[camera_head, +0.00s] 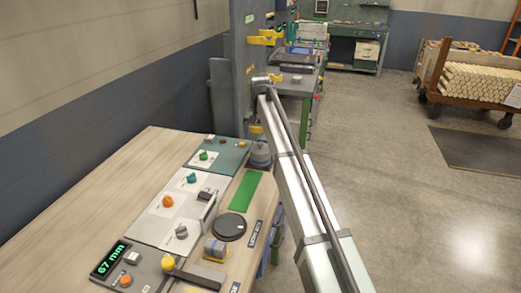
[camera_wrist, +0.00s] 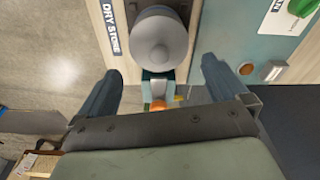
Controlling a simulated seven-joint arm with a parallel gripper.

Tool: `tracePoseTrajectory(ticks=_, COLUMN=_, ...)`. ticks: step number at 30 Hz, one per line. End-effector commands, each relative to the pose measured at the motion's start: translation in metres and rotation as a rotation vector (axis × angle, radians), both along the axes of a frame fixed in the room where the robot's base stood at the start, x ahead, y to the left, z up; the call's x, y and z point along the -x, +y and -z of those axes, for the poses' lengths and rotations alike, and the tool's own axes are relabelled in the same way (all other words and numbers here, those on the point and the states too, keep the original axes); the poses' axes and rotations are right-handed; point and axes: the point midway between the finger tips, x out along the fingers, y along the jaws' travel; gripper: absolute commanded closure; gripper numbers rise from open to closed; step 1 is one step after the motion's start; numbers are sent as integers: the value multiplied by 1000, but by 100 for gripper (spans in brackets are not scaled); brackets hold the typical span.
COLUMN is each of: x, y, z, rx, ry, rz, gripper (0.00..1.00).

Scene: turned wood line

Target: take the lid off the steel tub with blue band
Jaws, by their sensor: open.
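The steel tub (camera_head: 260,156) stands at the far right end of the wooden bench in the head view, partly behind my arm. In the wrist view I look down on its round grey lid (camera_wrist: 160,38), which has a small knob in the middle. My gripper (camera_wrist: 159,68) is open, with one dark finger on each side, below the lid's centre in the picture. The fingers appear apart from the lid. I cannot make out the gripper in the head view.
A "DRY STORE" label (camera_wrist: 110,28) lies left of the tub. A teal panel with a green knob (camera_wrist: 303,7) is to the right. A small teal and orange item (camera_wrist: 157,98) shows between my fingers. The bench's left side (camera_head: 120,180) is bare.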

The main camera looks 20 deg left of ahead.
Motion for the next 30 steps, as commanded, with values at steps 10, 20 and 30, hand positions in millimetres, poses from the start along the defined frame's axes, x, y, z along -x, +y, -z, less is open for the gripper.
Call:
tracePoseTrajectory(ticks=10, x=-1, y=-1, z=29, rx=0, ry=1, rz=0, gripper=0)
tracePoseTrajectory(ticks=20, x=-5, y=0, z=54, rx=0, ry=0, rz=0, gripper=0)
tracePoseTrajectory(ticks=30, x=-5, y=0, z=53, rx=0, ry=0, rz=0, gripper=21)
